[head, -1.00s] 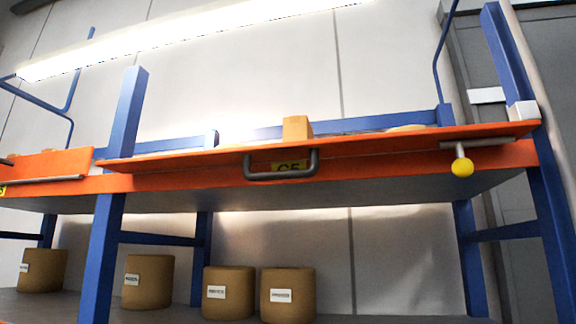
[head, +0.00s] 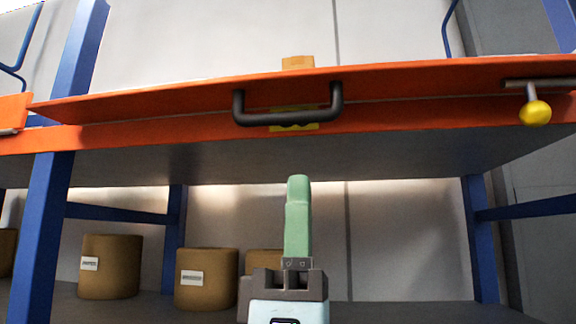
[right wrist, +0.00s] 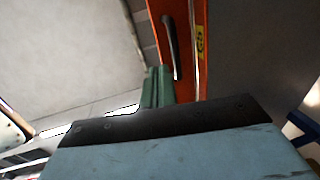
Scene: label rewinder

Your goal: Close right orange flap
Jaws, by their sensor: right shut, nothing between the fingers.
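The right orange flap (head: 400,85) runs along the front of the upper shelf and tilts outward, seen nearly edge-on from below. A dark U-shaped handle (head: 338,103) is on its front, with a yellow label (head: 300,126) partly behind it. The handle also shows in the right wrist view (right wrist: 171,45), beside the orange flap (right wrist: 184,20). My right gripper (head: 298,180) points up below the handle, apart from it in the head view. Its green fingers are shut and empty, and they show in the right wrist view (right wrist: 157,85). My left gripper is not in view.
A rod with a yellow knob (head: 535,112) sticks out at the flap's right end. Blue posts (head: 50,220) frame the rack. Several brown rolls (head: 110,268) stand on the lower shelf. A cardboard box (head: 298,62) shows above the flap.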

